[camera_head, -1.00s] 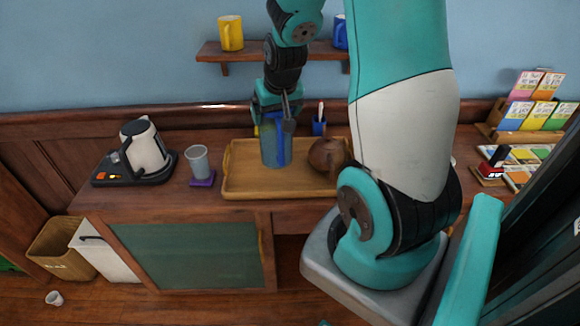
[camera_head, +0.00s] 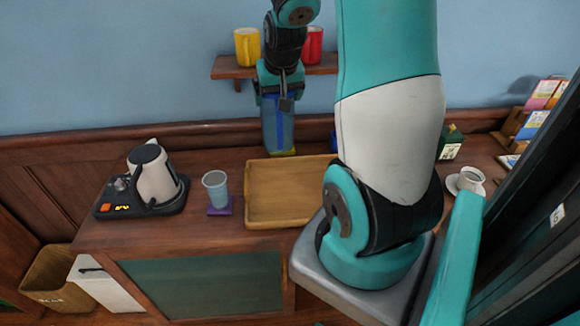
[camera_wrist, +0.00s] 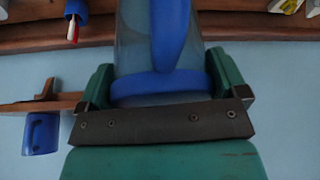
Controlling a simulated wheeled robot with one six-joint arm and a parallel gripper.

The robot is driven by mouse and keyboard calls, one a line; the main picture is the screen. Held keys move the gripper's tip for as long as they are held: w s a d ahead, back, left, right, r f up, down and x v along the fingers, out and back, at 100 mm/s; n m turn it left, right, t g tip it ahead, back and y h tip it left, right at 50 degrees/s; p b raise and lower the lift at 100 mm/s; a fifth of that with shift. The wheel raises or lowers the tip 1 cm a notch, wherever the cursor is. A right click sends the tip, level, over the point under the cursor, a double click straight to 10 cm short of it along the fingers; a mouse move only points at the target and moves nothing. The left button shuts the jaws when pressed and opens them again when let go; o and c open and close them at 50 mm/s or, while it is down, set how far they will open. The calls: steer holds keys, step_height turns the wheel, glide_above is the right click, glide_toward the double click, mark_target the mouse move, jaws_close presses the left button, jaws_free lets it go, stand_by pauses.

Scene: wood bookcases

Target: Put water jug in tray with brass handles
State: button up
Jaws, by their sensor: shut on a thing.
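My gripper (camera_head: 279,97) is shut on the water jug (camera_head: 271,127), a see-through blue jug with a darker blue handle, held upright. In the wrist view, my gripper (camera_wrist: 158,88) has a finger on each side of the jug's blue band (camera_wrist: 160,86). The light wooden tray (camera_head: 262,207) lies on the counter. The jug shows just beyond the tray's back edge in the head view and seems raised; its exact height is unclear. My arm hides the tray's right part, and no brass handles can be made out.
A kettle on its base (camera_head: 153,175) and a light blue cup (camera_head: 215,186) stand left of the tray. A wall shelf (camera_head: 228,72) with yellow (camera_head: 246,46) and red (camera_head: 312,44) mugs is behind my gripper. A white cup on a saucer (camera_head: 469,179) stands at right.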

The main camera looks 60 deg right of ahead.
step_height(320, 180, down, 18)
steer(key=p, duration=0.2)
steer(key=shift+p, duration=0.3)
